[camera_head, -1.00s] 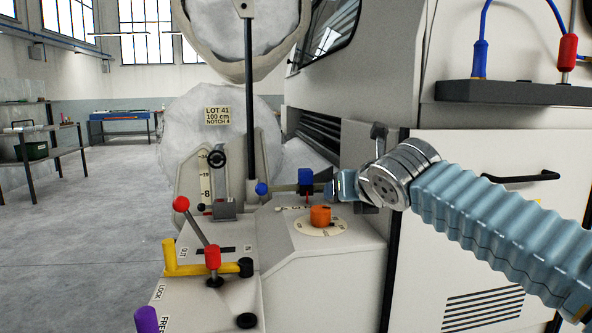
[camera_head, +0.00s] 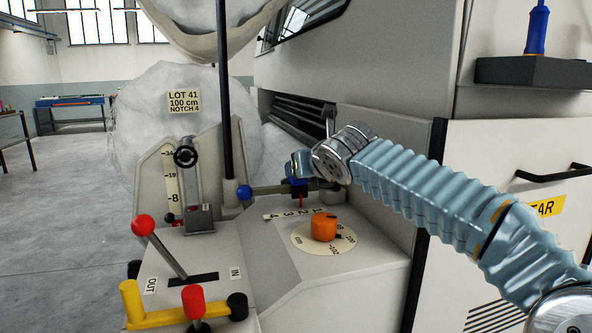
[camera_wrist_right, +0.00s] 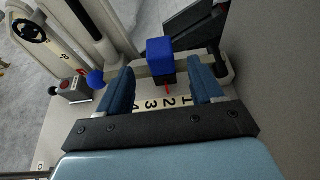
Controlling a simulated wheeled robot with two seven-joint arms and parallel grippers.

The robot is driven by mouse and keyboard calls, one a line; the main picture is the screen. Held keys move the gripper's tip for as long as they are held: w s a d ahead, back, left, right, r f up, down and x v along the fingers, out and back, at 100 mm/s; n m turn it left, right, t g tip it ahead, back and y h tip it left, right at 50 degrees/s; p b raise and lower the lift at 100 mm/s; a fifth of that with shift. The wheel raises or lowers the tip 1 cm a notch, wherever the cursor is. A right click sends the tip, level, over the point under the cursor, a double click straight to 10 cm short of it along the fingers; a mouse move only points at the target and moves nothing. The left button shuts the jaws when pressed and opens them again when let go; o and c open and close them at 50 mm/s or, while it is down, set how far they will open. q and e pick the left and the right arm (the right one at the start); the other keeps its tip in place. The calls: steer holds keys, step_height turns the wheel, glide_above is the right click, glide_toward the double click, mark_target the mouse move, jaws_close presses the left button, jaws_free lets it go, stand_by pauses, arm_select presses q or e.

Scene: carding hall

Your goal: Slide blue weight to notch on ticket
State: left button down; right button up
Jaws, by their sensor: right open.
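The ticket (camera_head: 184,102) on the white fleece reads LOT 41, 100 cm, NOTCH 4. The blue weight (camera_head: 297,181) sits on a dark horizontal bar with a blue ball (camera_head: 244,192) at its left end. Its red pointer hangs over the number strip (camera_head: 271,216), marked 4 to 1 from left to right, and stands at about 2. In the right wrist view, the blue weight (camera_wrist_right: 160,50) lies between the two fingers of my right gripper (camera_wrist_right: 160,75), which is open with a gap on both sides. In the head view, my right arm partly hides the weight. My left gripper is out of view.
An orange knob (camera_head: 324,228) on a round dial sits just in front of the bar. A red-knobbed lever (camera_head: 144,225), a yellow handle (camera_head: 131,302) and a black post (camera_head: 223,90) stand to the left. The machine's panel (camera_head: 480,240) closes off the right.

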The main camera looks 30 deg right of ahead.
steer(key=x, duration=0.7)
steer(key=shift+w+d+f+p, duration=0.1)
steer(key=shift+w+p, duration=0.15)
steer(key=shift+p, duration=0.1)
jaws_close()
